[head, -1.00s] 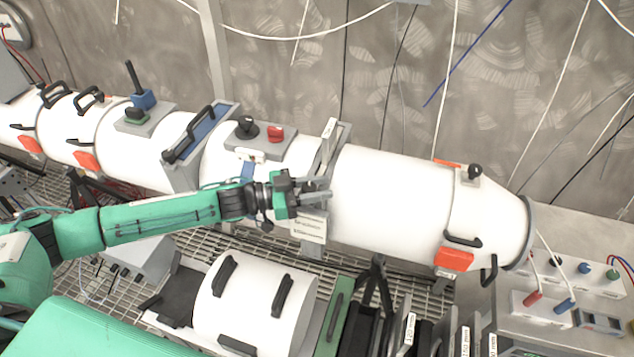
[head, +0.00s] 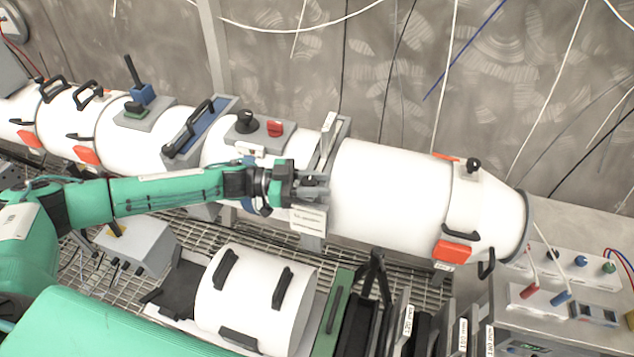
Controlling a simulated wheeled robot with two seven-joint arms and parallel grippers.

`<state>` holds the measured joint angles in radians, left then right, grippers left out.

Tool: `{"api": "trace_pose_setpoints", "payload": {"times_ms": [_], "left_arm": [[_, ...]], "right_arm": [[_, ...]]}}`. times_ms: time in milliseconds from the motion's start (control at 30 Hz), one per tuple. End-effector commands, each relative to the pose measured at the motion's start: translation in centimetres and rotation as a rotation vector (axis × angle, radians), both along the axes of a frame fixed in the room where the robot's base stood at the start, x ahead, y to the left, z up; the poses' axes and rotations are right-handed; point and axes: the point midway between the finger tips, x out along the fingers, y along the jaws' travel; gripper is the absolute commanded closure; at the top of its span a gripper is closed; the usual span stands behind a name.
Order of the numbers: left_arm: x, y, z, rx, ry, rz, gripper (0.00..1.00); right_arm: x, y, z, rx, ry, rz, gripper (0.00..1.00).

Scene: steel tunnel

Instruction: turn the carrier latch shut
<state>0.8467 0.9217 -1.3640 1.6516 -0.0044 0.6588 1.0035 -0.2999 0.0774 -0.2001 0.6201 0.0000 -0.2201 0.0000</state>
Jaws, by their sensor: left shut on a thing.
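My left gripper (head: 318,187) is at the near side of the long white tube (head: 388,195), beside the upright grey flange (head: 335,143). Its fingers point right and are closed on a small part at the flange. That part looks like the carrier latch, but the fingers hide most of it, so its angle cannot be read. A white label plate (head: 309,220) hangs just below the fingers. A blue strip on the tube is mostly covered by my wrist. My right gripper is not in view.
A black knob (head: 245,121) and a red knob (head: 275,129) sit on a grey plate above my wrist. A loose white cylinder (head: 256,301) with black handles lies in a cradle below. A grey box (head: 137,247) stands under my forearm. A switch panel (head: 572,275) is at right.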

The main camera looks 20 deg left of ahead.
Motion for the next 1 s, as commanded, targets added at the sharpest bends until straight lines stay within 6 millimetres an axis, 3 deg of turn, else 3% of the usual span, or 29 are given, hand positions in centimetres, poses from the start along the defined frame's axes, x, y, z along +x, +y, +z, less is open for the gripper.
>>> {"api": "trace_pose_setpoints", "payload": {"times_ms": [100, 133, 200, 233, 633, 1000], "left_arm": [[0.0, -0.1, 0.0, -0.001, 0.0, 0.0, 0.91], [0.0, -0.1, 0.0, -0.001, 0.0, 0.0, 0.63], [0.0, -0.1, 0.0, -0.001, 0.0, 0.0, 0.49], [0.0, -0.1, 0.0, -0.001, 0.0, 0.0, 0.47], [-0.2, 0.8, -0.2, 0.0, 0.0, 0.001, 0.47], [-1.8, 7.9, -0.6, 0.002, -0.001, 0.003, 0.47]], "right_arm": [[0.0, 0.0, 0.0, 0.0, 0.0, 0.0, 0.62], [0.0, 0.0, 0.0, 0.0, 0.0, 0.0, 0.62], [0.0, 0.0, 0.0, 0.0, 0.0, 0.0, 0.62], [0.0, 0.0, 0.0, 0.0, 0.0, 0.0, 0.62], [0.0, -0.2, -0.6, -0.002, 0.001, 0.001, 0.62], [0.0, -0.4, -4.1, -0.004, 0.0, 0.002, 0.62]]}}
